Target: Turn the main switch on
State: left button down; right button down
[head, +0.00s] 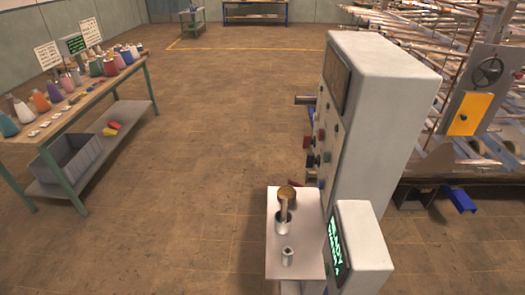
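A tall pale grey cabinet (385,130) stands right of centre, its control face turned left and seen at a steep slant. That face carries a dark window (337,77) at the top and several small knobs and buttons below. A dark knob (310,161) and a red one (308,142) stick out from it. I cannot tell which of these is the main switch, nor its position. Neither of my grippers is in view.
A white shelf (277,262) with metal parts juts out before the cabinet, beside a box with a green-text screen (338,250). The floor between is clear.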

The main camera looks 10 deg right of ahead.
aim_at(307, 141)
jog(key=i+j+z, duration=0.1)
jog(key=i+z, duration=0.15)
jog(key=z, duration=0.15)
jog(key=i+j+z, duration=0.2)
jog(key=z, duration=0.2)
jog(key=i+j, duration=0.1)
jog(key=j, duration=0.35)
jog(key=i+z, duration=0.05)
